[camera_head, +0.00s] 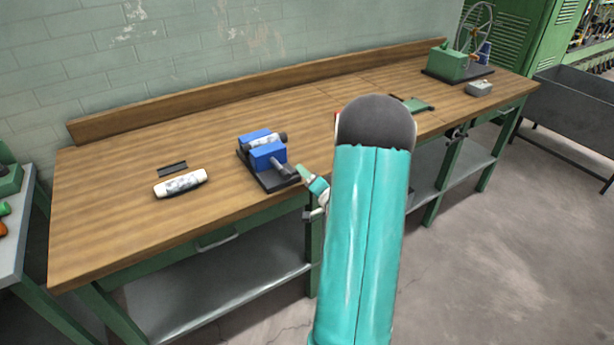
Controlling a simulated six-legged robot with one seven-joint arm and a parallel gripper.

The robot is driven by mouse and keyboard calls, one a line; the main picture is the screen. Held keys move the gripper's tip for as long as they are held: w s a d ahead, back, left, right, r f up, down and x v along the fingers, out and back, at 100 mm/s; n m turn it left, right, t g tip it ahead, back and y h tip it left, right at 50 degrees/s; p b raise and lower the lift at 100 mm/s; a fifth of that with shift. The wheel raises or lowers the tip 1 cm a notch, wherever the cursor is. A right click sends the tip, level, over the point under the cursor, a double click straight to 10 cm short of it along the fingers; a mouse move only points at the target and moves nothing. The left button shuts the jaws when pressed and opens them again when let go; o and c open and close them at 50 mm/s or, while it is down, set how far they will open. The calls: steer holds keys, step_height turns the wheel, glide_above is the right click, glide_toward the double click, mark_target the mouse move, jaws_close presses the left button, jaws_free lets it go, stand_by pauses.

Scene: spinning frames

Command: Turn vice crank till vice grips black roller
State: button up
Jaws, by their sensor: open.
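The blue vice (268,157) stands on a dark base plate near the front edge of the wooden bench. A pale roller with black ends (264,141) lies between its two blue jaws. I cannot tell whether the jaws touch it. The crank side of the vice faces the front right, and the crank (287,171) is small and dark there. My gripper (303,171) is at that side, close to the crank, and is open. Whether it touches the crank is unclear. My teal arm hides much of the scene to the right of it.
A pale cylinder with dark ends (181,184) and a dark flat bar (172,169) lie left of the vice. A green machine with a wheel (449,65) stands at the far right end of the bench (110,222). A bench clamp (315,214) sticks out below the front edge.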

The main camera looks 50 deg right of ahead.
steer(key=v, duration=1.3)
steer(key=shift+s+a, duration=0.15)
steer(key=shift+s, duration=0.15)
